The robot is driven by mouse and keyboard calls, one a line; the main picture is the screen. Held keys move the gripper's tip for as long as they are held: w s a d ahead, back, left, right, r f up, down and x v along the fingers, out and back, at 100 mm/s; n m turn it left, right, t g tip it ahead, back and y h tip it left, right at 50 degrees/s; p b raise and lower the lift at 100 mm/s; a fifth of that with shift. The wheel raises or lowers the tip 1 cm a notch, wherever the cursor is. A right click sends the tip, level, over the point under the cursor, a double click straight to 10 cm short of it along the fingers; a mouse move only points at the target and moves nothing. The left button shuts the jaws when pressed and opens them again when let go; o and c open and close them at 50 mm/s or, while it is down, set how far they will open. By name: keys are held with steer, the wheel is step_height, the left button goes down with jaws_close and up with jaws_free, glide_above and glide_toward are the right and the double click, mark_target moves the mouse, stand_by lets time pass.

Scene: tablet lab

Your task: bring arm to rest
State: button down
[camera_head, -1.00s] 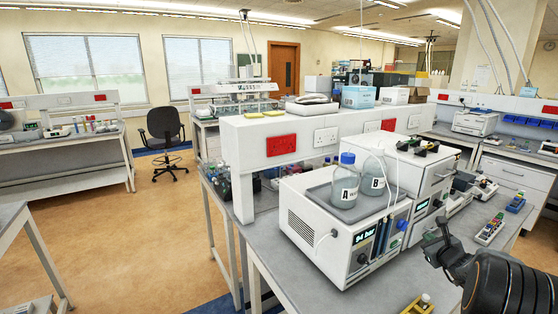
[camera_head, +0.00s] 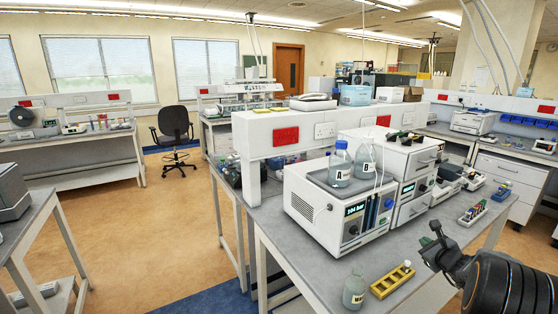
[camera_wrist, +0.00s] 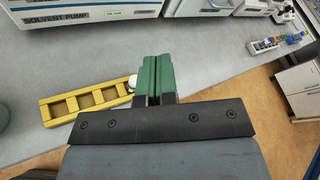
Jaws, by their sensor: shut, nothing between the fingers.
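My gripper (camera_head: 434,240) is at the lower right of the head view, over the right part of the grey bench (camera_head: 342,297). In the wrist view, its two green fingers (camera_wrist: 157,80) are together with nothing between them. A yellow rack (camera_head: 392,281) lies on the bench to the left of my gripper. In the wrist view, the yellow rack (camera_wrist: 85,103) is left of the fingers, with a white cap at its right end, partly hidden behind them.
A clear bottle (camera_head: 355,289) stands left of the rack. White instruments (camera_head: 318,211) with bottles A (camera_head: 340,167) and B (camera_head: 365,156) on top stand behind. A rack of small vials (camera_head: 472,213) is farther right. Another bench (camera_head: 35,217) is at the left.

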steer(key=s+a+f+n+g+y+b, duration=0.1)
steer(key=s+a+f+n+g+y, duration=0.25)
steer(key=s+a+n, duration=0.35)
steer(key=s+a+f+n+g+y+b, duration=0.15)
steer(key=s+a+n+g, duration=0.25)
steer(key=a+n, duration=0.4)
steer(key=s+a+n+g+h+b, duration=0.3)
steer(key=s+a+n+h+b, duration=0.1)
steer(key=s+a+n, duration=1)
steer(key=s+a+b, duration=0.1)
steer(key=s, duration=0.3)
steer(key=shift+a+f+n+h, duration=0.15)
steer(key=shift+f+n+h, duration=0.1)
steer(key=shift+n+h, duration=0.15)
steer(key=c, duration=1.8)
jaws_free()
steer(key=shift+g, duration=0.25)
steer(key=shift+c, duration=0.2)
